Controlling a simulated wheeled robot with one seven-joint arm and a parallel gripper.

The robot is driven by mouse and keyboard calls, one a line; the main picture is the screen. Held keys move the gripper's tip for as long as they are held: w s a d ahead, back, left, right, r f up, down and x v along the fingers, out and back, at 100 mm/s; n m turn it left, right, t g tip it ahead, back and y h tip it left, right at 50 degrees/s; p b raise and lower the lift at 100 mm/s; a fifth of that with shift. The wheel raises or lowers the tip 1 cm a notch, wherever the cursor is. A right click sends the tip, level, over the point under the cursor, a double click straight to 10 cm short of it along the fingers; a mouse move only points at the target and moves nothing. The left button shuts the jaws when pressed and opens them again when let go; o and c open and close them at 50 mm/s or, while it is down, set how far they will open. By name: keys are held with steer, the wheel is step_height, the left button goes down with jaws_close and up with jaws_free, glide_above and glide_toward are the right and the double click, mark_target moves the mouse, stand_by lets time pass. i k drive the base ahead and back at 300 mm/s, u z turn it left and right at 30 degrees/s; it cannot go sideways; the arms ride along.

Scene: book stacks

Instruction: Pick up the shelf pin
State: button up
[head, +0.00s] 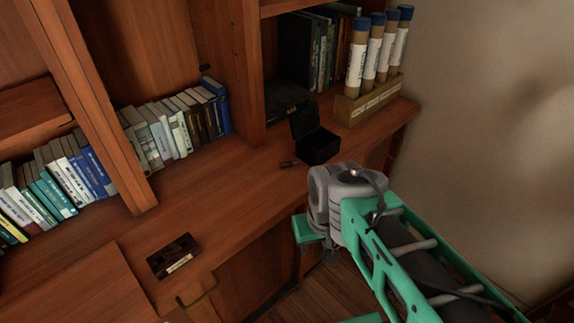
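A small dark piece (289,164) lies on the wooden counter, just left of an open black box. It may be the shelf pin, but it is too small to tell for sure. Another small dark peg-like thing (205,68) shows higher up, by the upright panel above the books; I cannot tell what it is. My grey and green arm reaches in from the lower right and bends down at the counter's front edge. My gripper's fingers do not show, so I cannot see whether they hold anything.
The open black box (318,146) stands near the counter's (225,190) right part. A wooden rack (368,102) of blue-capped tubes (374,52) stands at the right end. A dark cassette-like thing (174,257) lies front left. Books (180,125) line the back. The middle counter is clear.

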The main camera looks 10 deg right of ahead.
mark_target(285, 164)
steer(key=u, duration=2.6)
steer(key=k, duration=0.95)
steer(key=z, duration=0.1)
steer(key=i, duration=0.5)
